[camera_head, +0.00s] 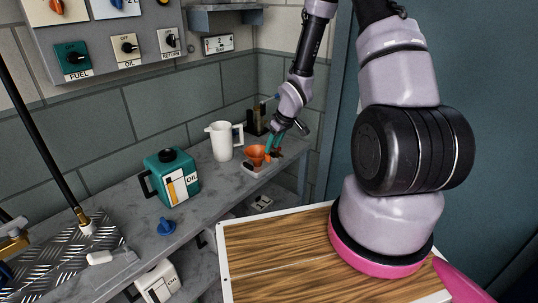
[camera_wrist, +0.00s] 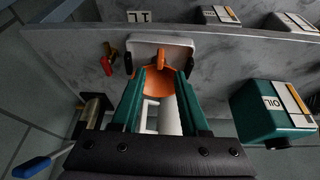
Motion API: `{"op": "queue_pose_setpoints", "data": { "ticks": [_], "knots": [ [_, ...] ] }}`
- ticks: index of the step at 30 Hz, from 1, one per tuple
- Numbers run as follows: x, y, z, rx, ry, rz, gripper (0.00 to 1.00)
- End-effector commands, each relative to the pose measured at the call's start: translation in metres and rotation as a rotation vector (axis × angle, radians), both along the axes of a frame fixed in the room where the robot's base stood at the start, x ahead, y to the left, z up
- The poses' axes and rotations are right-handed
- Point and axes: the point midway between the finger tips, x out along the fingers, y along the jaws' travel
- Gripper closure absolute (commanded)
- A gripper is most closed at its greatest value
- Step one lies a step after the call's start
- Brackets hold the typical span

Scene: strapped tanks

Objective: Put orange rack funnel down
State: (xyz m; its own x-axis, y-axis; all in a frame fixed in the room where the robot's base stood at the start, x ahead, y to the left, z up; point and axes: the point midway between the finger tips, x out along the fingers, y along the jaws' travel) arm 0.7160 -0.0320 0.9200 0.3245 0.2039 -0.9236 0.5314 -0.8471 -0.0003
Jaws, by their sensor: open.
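The orange funnel (camera_head: 256,154) is at the far end of the grey counter, at a small white holder (camera_head: 252,168). In the wrist view the funnel (camera_wrist: 158,80) lies between the two green fingers of my gripper (camera_wrist: 158,66), against the white holder (camera_wrist: 170,45). My gripper (camera_head: 270,145) is open around the funnel. I cannot tell whether either finger touches it. The lower part of the funnel and its seat are partly hidden.
A white jug (camera_head: 222,140) stands close left of the funnel. A green oil can (camera_head: 175,178) and blue cap (camera_head: 166,228) are nearer on the counter. A red item (camera_wrist: 106,64) lies beside the holder. The wall is close behind.

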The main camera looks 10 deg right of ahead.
Motion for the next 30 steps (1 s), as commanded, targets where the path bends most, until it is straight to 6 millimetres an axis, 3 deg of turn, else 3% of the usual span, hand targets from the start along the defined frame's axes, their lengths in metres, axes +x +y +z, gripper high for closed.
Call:
{"op": "queue_pose_setpoints", "data": {
  "ticks": [6, 13, 16, 20, 23, 30],
  "knots": [
    [-0.008, -0.006, 0.025, 0.001, -0.001, -0.001, 0.56],
    [-0.01, -0.008, 0.033, -0.004, -0.001, -0.005, 0.56],
    [-0.008, -0.014, 0.051, -0.022, -0.012, -0.033, 0.56],
    [-0.01, -0.03, 0.103, -0.062, -0.031, -0.125, 0.56],
    [-0.02, -0.042, 0.153, -0.082, -0.05, -0.226, 0.56],
    [-0.068, -0.056, 0.261, -0.047, -0.091, -0.469, 0.56]
  ]
}}
